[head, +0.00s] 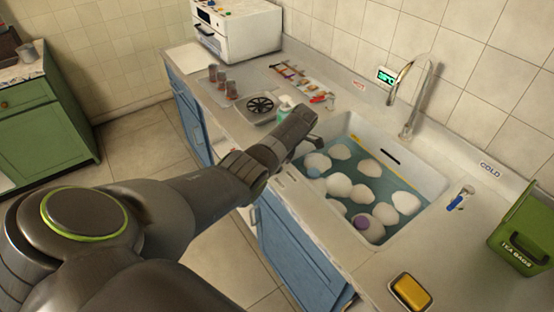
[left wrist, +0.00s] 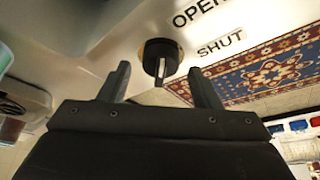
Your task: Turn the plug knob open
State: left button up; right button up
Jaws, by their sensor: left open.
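The plug knob (left wrist: 163,52) is a round black disc with a thin pale metal lever in the left wrist view. The lever points down the picture, between my fingers. Printed labels OPEN (left wrist: 200,12) and SHUT (left wrist: 222,42) lie to the right of it, OPEN higher. My left gripper (left wrist: 160,82) is open, one finger on each side of the lever; I cannot tell whether either touches it. In the head view my left gripper (head: 312,138) is at the sink's (head: 428,178) left edge, and the knob is not visible there. My right gripper is not in view.
The sink holds water and several white mounds. A curved tap (head: 415,95) stands behind it. A blue-handled COLD tap (head: 460,198), a yellow sponge (head: 411,292) and a green tea tin (head: 527,228) are to the right. Cups (head: 222,83) and a soap bottle (head: 285,105) stand left of the sink.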

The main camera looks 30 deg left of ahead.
pick_arm(q)
jog(key=p+v, duration=0.2)
jog(key=v, duration=1.5)
jog(key=shift+r, duration=0.2)
